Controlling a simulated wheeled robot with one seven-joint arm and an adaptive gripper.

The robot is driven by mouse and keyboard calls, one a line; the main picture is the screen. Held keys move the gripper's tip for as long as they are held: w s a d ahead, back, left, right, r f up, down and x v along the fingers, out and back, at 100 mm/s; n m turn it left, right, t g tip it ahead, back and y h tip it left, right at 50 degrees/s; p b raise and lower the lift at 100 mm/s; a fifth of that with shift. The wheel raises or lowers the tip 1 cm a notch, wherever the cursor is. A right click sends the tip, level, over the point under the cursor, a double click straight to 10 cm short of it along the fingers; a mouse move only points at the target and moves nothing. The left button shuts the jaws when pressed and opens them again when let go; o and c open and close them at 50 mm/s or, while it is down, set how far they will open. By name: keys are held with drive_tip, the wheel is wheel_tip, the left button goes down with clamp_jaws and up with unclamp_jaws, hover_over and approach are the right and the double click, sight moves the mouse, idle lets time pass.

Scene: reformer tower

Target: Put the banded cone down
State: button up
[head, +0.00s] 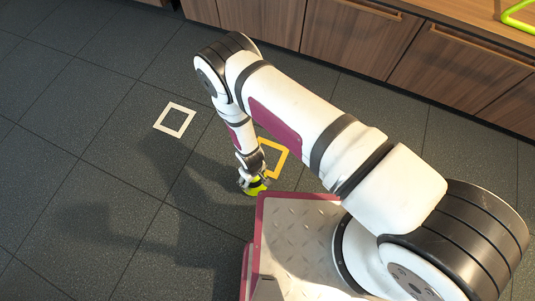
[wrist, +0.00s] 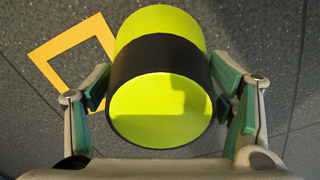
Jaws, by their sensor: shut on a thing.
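My gripper (head: 250,170) reaches down near the floor, just beyond the edge of my base. It is shut on the banded cone (head: 257,188), which is yellow-green and mostly hidden by the gripper in the head view. In the wrist view, the banded cone (wrist: 160,105) shows a wide black band and fills the space between the two fingers. Whether its far end touches the floor, I cannot tell.
A yellow square outline (head: 282,163) lies on the dark tiled floor beside the gripper; it also shows at upper left in the wrist view (wrist: 62,38). A white square outline (head: 188,124) lies farther left. Wooden cabinets (head: 350,38) line the back. The left floor is clear.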

drive_tip(key=shift+w+d+f+b, duration=0.8)
drive_tip(key=shift+w+b, duration=0.35)
drive_tip(key=shift+w, duration=1.15)
drive_tip(key=shift+w+d+f+b, duration=0.7)
drive_tip(key=shift+w+b, duration=0.4)
drive_tip(key=shift+w, duration=1.15)
drive_tip(key=shift+w+d+f+b, duration=0.8)
drive_tip(key=shift+w+b, duration=0.35)
drive_tip(key=shift+w, duration=1.15)
drive_tip(key=shift+a+f, duration=0.1)
drive_tip(key=shift+f, duration=0.1)
drive_tip(key=o, duration=1.2)
drive_tip(key=shift+c, duration=0.2)
drive_tip(key=shift+r, duration=0.1)
wheel_tip(320, 180, up, 12)
drive_tip(key=p, duration=0.5)
